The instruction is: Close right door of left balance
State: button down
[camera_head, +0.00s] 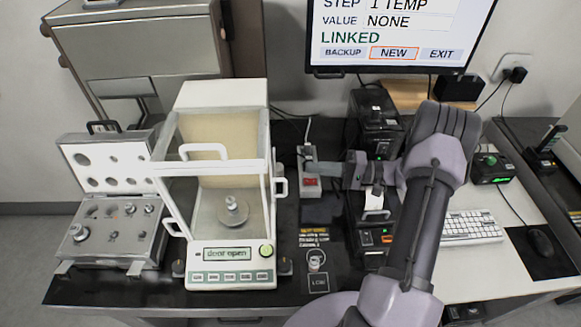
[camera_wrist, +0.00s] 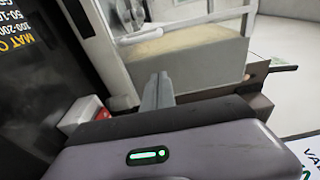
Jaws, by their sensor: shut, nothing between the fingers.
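The left balance (camera_head: 182,200) is a white glass-sided case on the dark table. Its display (camera_head: 228,254) reads "door open". A metal weight (camera_head: 232,204) stands on its round pan inside. In the wrist view my shut fingers (camera_wrist: 157,90) point toward the balance's pale side (camera_wrist: 190,50).
An open weight case (camera_head: 110,165) is at the left. A small box with a red button (camera_head: 311,182) lies close below my gripper. Dark instruments (camera_head: 376,125) stand to the right, near my arm. A labelled spot with a small weight (camera_head: 316,261) is at the front.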

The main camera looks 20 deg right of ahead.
jog(key=a+b, duration=0.2)
jog(key=a, duration=0.5)
jog(key=shift+s, duration=0.15)
jog(key=shift+a, duration=0.1)
